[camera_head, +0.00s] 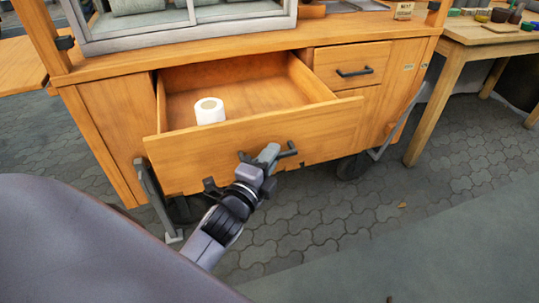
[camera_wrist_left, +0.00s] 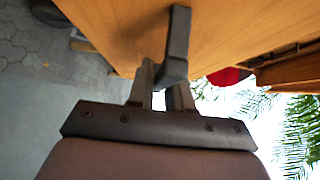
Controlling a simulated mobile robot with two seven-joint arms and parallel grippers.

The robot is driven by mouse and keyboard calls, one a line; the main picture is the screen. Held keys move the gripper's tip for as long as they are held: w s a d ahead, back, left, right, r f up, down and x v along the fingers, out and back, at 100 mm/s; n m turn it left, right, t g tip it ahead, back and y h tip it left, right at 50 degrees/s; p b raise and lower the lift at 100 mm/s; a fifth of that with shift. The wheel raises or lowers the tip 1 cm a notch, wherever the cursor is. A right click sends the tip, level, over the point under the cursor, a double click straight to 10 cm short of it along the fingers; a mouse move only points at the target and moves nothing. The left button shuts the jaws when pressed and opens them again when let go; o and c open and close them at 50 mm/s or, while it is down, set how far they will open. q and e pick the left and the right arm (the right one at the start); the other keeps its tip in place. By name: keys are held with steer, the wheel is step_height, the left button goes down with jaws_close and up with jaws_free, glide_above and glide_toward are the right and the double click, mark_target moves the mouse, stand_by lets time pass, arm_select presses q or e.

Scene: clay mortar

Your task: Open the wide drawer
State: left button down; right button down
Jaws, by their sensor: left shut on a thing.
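The wide drawer (camera_head: 240,142) of the wooden cart stands pulled out in the head view, with its inside showing. Its dark handle (camera_head: 287,152) runs across the front panel. My left gripper (camera_head: 266,156) is at the handle, shut on it and covering its middle. In the left wrist view, the dark handle (camera_wrist_left: 177,50) passes between the fingers of my left gripper (camera_wrist_left: 165,85), close to the wooden drawer front (camera_wrist_left: 120,25). My right gripper is not in view.
A white paper roll (camera_head: 209,111) stands inside the drawer. A smaller drawer (camera_head: 350,65) to the right is closed. A glass case (camera_head: 185,22) sits on the cart top. A wooden table (camera_head: 480,40) stands at the right. The paved floor (camera_head: 340,225) in front is clear.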

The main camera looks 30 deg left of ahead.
arm_select(q)
steer(key=c, duration=1.1)
jaws_free()
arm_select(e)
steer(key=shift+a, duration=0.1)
arm_select(q)
steer(key=shift+s+d+p, duration=0.15)
steer(key=shift+s+p, duration=0.05)
steer(key=shift+s, duration=1.6)
steer(key=shift+s+d+p, duration=0.1)
steer(key=shift+s+p, duration=0.1)
steer(key=shift+s, duration=1.6)
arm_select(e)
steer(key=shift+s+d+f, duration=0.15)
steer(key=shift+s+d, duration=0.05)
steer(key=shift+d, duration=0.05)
